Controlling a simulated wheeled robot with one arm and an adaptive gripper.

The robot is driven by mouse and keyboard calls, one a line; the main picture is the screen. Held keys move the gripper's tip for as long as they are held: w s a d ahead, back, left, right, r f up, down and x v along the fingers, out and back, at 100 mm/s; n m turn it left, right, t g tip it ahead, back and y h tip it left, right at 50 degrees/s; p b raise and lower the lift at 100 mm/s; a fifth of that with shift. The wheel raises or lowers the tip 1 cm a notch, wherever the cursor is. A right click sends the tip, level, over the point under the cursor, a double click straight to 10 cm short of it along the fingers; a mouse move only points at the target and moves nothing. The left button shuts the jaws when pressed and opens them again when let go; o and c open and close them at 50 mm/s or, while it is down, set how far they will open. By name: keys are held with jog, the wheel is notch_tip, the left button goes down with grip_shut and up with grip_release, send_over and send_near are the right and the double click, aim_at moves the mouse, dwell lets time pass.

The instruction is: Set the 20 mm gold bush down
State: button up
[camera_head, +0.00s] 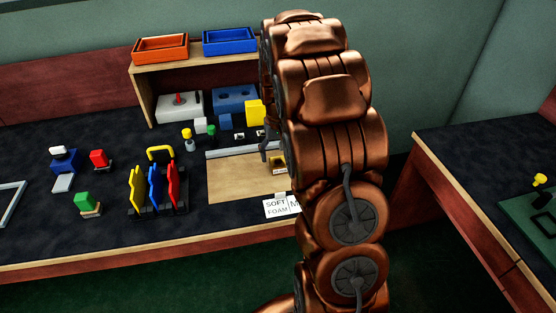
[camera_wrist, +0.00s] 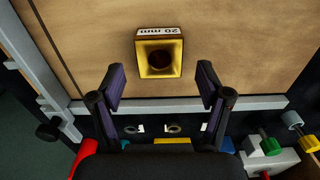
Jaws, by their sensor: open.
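The 20 mm gold bush (camera_wrist: 147,69) is a square gold block with a dark round hole and a white "20 mm" label on one side. It appears to rest on the tan wooden board (camera_wrist: 240,40). My gripper (camera_wrist: 160,82) is open, its two dark fingers spread wide and apart from the bush, which shows just beyond and between the fingertips. In the head view the bush (camera_head: 275,160) sits at the right part of the board (camera_head: 233,180), partly hidden by my copper arm. My gripper there is mostly hidden behind the arm.
A grey rail (camera_wrist: 255,104) runs along the board's edge. Colored upright plates (camera_head: 154,188) stand to the left. A shelf with orange (camera_head: 160,48) and blue (camera_head: 229,41) trays stands behind. Small blocks and pegs crowd the back.

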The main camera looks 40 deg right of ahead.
notch_tip(320, 180, up, 9)
jog(key=shift+b, duration=0.3)
